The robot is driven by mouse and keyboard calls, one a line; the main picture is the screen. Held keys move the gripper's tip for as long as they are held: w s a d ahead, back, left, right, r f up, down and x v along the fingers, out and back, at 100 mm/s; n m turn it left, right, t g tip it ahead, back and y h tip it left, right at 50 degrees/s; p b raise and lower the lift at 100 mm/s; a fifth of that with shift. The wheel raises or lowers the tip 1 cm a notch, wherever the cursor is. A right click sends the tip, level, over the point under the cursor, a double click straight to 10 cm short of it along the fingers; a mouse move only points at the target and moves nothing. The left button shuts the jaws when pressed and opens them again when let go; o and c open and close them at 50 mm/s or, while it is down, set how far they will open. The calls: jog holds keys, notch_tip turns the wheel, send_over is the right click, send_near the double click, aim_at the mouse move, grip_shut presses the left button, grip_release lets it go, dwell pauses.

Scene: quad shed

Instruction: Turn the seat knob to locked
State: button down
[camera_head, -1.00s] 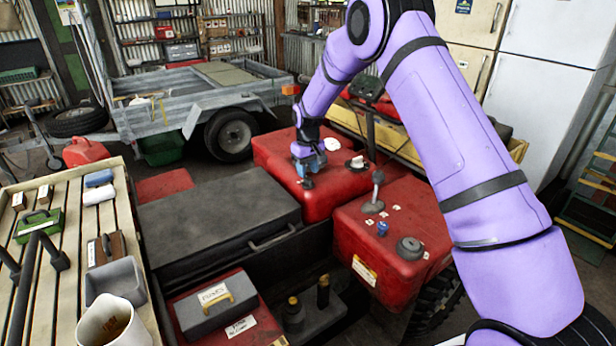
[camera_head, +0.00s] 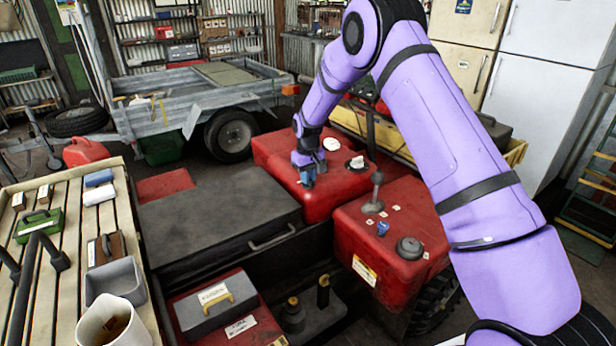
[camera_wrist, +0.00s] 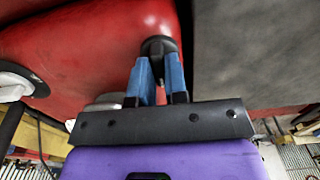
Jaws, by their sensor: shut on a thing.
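A dark round knob (camera_wrist: 158,46) sits on the red body panel (camera_wrist: 95,45) beside the grey-black seat (camera_wrist: 240,45) in the wrist view. My gripper (camera_wrist: 158,68) is shut on this knob, with one blue finger on each side of it. In the head view my gripper (camera_head: 307,180) is at the front left of the red body, close to the corner of the seat (camera_head: 215,215). The knob is mostly hidden there by the fingers. I see no readable lock mark near it.
A white round gauge (camera_head: 331,144) and a white switch (camera_head: 357,163) stand on the red body near my gripper. A lever (camera_head: 376,190), a blue knob (camera_head: 382,228) and a black cap (camera_head: 409,248) are on the nearer red panel. A slatted bench (camera_head: 70,240) stands left.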

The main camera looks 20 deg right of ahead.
jog(key=m, duration=0.4)
jog(key=shift+m, duration=0.4)
jog(key=m, duration=0.4)
jog(key=shift+m, duration=0.3)
jog(key=m, duration=0.4)
jog(key=shift+m, duration=2.2)
jog(key=c, duration=1.1)
grip_release()
jog(key=shift+c, duration=0.2)
